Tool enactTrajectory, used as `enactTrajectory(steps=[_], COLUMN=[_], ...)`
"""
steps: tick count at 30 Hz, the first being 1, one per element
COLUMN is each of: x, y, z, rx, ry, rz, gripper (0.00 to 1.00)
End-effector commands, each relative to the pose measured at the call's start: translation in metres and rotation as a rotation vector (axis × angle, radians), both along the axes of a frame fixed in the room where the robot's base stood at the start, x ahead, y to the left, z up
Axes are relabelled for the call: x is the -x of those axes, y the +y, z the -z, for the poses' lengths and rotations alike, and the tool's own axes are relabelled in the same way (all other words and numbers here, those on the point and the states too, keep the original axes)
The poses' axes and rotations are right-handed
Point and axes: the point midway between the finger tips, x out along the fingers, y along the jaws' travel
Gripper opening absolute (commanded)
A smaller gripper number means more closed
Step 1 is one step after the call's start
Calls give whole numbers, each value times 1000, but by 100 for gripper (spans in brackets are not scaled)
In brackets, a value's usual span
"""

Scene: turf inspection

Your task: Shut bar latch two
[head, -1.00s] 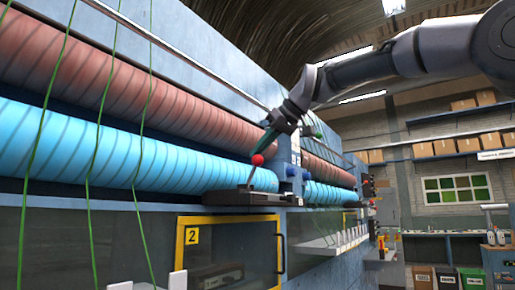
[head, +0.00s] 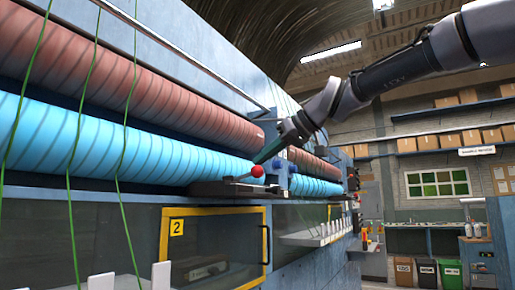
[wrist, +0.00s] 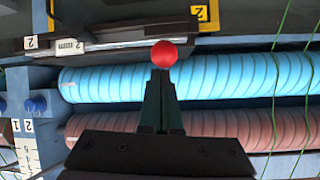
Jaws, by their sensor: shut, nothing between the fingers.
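The bar latch lever with a red ball knob (head: 257,171) sits on a dark base (head: 215,188) above the yellow-framed panel marked 2 (head: 177,227). The lever lies low and nearly flat, its knob end toward the right. My gripper (head: 264,156) is shut and points down at the knob from the upper right. In the wrist view the fingertips (wrist: 161,78) are right at the red ball (wrist: 164,53), with nothing between them. I cannot tell whether they touch it. The lever's rod is mostly hidden behind the knob in the wrist view.
A blue roller (head: 120,150) and a red roller (head: 150,95) run behind the latch. Thin green strands (head: 75,120) hang at the left. A blue bracket (head: 277,175) stands just right of the knob. Shelves with boxes (head: 455,145) are far right.

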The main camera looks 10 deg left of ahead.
Motion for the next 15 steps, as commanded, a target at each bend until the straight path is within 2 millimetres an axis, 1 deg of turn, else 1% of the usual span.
enactTrajectory(steps=[1,6,15], x=[1,3,5], y=[-3,-8,-11], z=[5,17,36], rx=[1,0,6], ry=[3,2,7], rz=[1,2,-1], gripper=[0,0,0])
